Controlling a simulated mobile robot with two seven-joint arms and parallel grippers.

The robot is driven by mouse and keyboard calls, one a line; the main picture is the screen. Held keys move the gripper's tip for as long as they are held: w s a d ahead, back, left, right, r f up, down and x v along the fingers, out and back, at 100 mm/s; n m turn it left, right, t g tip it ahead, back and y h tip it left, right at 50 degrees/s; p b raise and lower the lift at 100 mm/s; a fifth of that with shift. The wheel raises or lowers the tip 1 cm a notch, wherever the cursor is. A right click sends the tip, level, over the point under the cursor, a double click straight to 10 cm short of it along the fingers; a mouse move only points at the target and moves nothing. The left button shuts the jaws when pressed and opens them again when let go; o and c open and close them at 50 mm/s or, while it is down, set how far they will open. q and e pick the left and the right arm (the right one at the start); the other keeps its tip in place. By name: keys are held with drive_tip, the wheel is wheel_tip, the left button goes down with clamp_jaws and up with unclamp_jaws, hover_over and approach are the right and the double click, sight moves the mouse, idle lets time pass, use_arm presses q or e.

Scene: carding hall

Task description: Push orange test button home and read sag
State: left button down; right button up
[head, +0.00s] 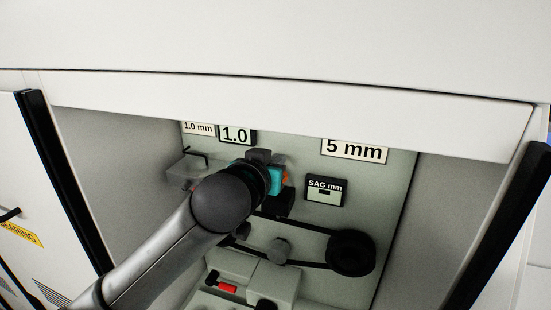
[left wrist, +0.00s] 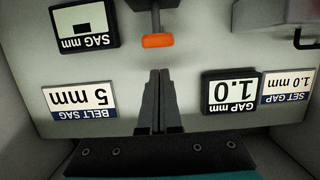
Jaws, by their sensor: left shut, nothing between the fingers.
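The orange test button (left wrist: 158,41) shows as a short bar on a grey stem in the left wrist view, which sees the panel upside down. In the head view only a sliver of the orange button (head: 286,176) shows behind my gripper. My left gripper (left wrist: 160,72) is shut and empty, its fingertips in line with the button with a small gap in the picture; contact cannot be told. The SAG mm display (head: 326,191) shows a small dark window with no readable number; the SAG mm display (left wrist: 84,27) also shows in the wrist view. My right gripper is out of view.
A "5 mm" belt sag plate (head: 354,151), a 1.0 gap display (head: 236,135) and a set gap plate (head: 198,128) are on the panel. Below are a belt with a black pulley (head: 350,253) and a red part (head: 227,288). A white hood overhangs the recess; side walls flank it.

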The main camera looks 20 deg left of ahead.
use_arm(q)
drive_tip(key=shift+s+f+b, duration=0.3)
drive_tip(key=shift+s+f, duration=0.05)
drive_tip(key=shift+f, duration=0.35)
drive_tip(key=shift+w+f+b, duration=0.25)
drive_tip(key=shift+b, duration=0.1)
drive_tip(key=shift+f, duration=0.1)
drive_tip(key=shift+s, duration=0.1)
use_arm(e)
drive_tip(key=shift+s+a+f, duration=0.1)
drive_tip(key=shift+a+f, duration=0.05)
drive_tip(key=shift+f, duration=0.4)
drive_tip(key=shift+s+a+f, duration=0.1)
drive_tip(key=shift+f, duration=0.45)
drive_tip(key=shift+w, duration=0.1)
